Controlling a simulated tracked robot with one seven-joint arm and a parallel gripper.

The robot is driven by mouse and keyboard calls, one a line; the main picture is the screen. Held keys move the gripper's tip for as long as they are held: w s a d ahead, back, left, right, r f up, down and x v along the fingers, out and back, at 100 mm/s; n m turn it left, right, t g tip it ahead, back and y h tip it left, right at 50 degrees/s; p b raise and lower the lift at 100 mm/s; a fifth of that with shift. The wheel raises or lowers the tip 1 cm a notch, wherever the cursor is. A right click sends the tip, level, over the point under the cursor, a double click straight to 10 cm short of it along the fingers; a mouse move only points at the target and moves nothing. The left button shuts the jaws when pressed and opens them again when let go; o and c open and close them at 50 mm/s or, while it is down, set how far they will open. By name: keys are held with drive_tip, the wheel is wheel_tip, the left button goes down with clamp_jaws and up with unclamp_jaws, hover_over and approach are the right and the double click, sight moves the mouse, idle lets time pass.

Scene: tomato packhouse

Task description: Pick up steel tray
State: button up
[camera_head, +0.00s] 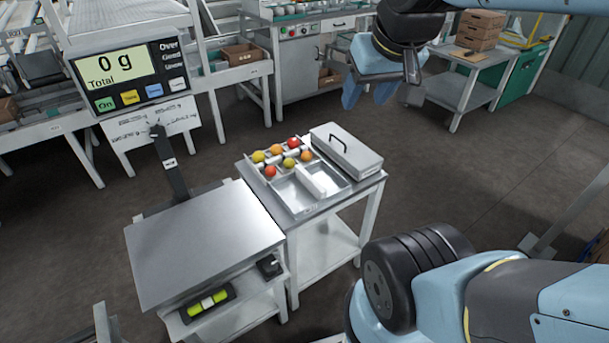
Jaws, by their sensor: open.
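A shallow steel tray (296,213) with dividers lies on a small steel table. Several red, orange and yellow-green tomatoes (271,171) sit in its far compartments; the near compartments are empty. A flat steel box or lid with a black handle (346,157) lies beside it on the right. I cannot tell for sure which of the two is the steel tray named. My gripper (368,95) is open and empty, fingers pointing down, in the air above and beyond the table, apart from both.
A weighing scale with a bare steel platform (205,245) stands left of the table; its display (118,75) reads 0 g. Benches with cardboard boxes (480,29) stand at the back. Open floor (470,165) lies to the right.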

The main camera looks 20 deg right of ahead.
drive_tip(key=w+f+g, duration=0.2)
drive_tip(key=w+f, duration=0.2)
drive_tip(key=w, duration=0.6)
drive_tip(key=n+g, duration=0.4)
hover_over(310, 177)
wheel_tip(310, 177, down, 26)
drive_tip(key=f, duration=0.9)
drive_tip(key=shift+s+f, duration=0.15)
drive_tip(key=shift+s, duration=0.05)
drive_tip(key=shift+w+f, duration=0.15)
drive_tip(key=shift+f, duration=1.2)
drive_tip(key=shift+w+f, duration=0.15)
drive_tip(key=shift+f, duration=1.15)
drive_tip(key=shift+c, duration=0.3)
clamp_jaws()
